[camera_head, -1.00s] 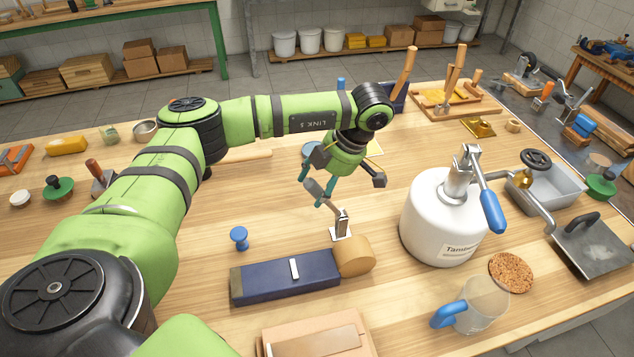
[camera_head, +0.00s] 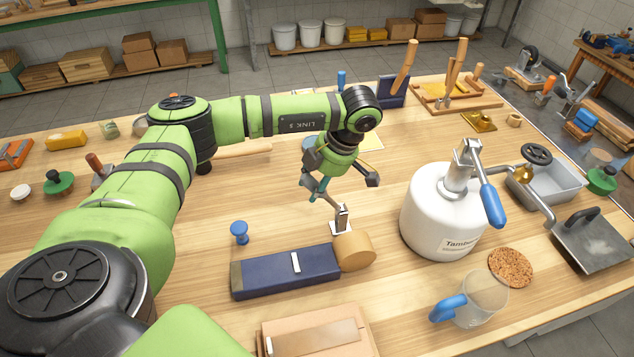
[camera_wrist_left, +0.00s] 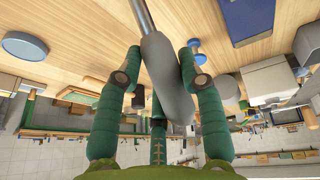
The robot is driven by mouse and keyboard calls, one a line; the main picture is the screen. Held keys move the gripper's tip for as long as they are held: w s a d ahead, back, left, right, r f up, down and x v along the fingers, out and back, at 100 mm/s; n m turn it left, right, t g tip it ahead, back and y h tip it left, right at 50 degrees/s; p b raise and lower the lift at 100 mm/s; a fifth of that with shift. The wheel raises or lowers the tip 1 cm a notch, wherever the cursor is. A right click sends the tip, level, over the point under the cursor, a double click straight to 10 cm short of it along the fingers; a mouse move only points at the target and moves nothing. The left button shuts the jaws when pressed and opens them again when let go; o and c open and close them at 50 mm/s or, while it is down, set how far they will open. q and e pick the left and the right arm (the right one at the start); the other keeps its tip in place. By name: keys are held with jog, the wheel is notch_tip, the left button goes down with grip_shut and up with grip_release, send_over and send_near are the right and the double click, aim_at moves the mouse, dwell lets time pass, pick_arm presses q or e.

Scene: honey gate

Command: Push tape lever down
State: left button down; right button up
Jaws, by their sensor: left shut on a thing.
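The tape lever has a small metal bracket (camera_head: 341,222) on the bench beside a tan tape roll (camera_head: 355,251) and a dark blue block (camera_head: 286,273) with a white strip. Its grey handle (camera_wrist_left: 165,75) slants up to the left from the bracket. My left gripper (camera_head: 320,188) is at that handle, above and left of the bracket. In the left wrist view, the left gripper (camera_wrist_left: 160,65) has its green fingers on both sides of the handle, shut on it. In the head view, fingers partly hide the handle. My right gripper is out of view.
A white tank (camera_head: 436,222) with a blue-handled pump stands right of the lever. A small blue knob (camera_head: 239,232) is left of it. A glass jug (camera_head: 482,300), cork mat (camera_head: 511,267) and cardboard box (camera_head: 313,335) are near the front.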

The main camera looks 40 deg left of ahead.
pick_arm(q)
jog(key=shift+s+a+f+b, duration=0.2)
jog(key=shift+a+f+b, duration=0.05)
jog(key=shift+f+b, duration=0.05)
jog(key=s+a+f+t+h+b, duration=0.2)
jog(key=s+f+t+h+b, duration=0.1)
jog(key=b, duration=1)
jog(key=shift+s+a+f+n+t+h+b, duration=0.15)
jog(key=shift+a+f+n+t+h+b, duration=0.2)
jog(key=shift+f+t+h, duration=0.55)
jog(key=shift+r+y, duration=0.1)
jog(key=shift+y, duration=0.2)
jog(key=c, duration=0.7)
grip_release()
jog(key=shift+c, duration=0.2)
jog(key=v, duration=1.2)
